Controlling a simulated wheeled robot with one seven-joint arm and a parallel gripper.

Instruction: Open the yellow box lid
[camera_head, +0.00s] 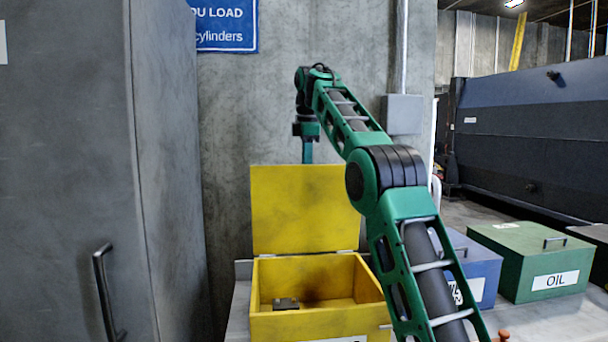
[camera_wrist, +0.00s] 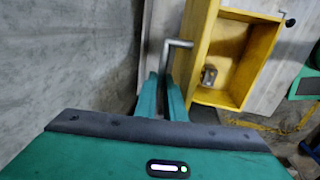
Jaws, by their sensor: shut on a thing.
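The yellow box (camera_head: 318,326) stands on a grey surface. Its yellow lid (camera_head: 300,208) is swung up and stands about upright at the back of the box, so the inside is open to view. My gripper (camera_head: 307,152) is at the lid's top edge, its fingertips hidden behind the lid in the head view. In the wrist view the fingers (camera_wrist: 165,92) are shut on the grey metal lid handle (camera_wrist: 179,43). The lid (camera_wrist: 196,40) is seen nearly edge-on there, beside the open box (camera_wrist: 252,14). A small dark metal piece (camera_head: 286,303) lies inside the box.
A concrete wall (camera_head: 228,130) is close behind the lid. A grey cabinet with a handle (camera_head: 105,290) stands at the left.

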